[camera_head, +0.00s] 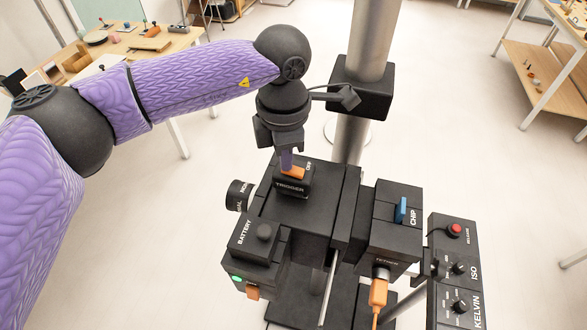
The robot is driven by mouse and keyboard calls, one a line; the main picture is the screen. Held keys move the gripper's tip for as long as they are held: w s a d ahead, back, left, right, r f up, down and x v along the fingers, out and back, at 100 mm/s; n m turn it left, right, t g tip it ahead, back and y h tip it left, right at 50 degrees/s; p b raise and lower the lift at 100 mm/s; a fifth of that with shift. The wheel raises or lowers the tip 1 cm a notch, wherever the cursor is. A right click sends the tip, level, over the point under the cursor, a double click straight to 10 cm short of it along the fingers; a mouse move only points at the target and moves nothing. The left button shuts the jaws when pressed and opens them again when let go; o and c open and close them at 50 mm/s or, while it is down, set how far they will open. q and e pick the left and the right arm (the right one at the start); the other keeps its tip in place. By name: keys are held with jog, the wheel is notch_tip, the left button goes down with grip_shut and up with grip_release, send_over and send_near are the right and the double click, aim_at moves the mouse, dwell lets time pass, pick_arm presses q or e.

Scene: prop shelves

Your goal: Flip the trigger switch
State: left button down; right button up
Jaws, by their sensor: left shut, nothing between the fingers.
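The trigger switch (293,173) is a small orange piece on a black block labelled TRIGGER (291,188), on top of the black camera-like device. Lettering beside it reads OFF. My left arm comes in from the left, and my left gripper (287,166) points down at the switch. It is shut and empty, with its tip at or just above the orange piece. I cannot tell whether it touches. The tip hides part of the switch. My right gripper is not in view.
The device also has a BATTERY block (254,239), a blue CHIP piece (401,210), an orange TETHER plug (378,290) and a control panel (456,270) with a red button. A metal pole (370,40) stands behind. Workbenches stand at back left and right, with open floor between.

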pick_arm(q)
jog(key=shift+f, duration=0.25)
jog(key=shift+r, duration=0.1)
notch_tip(320, 180, up, 7)
jog(key=p, duration=0.3)
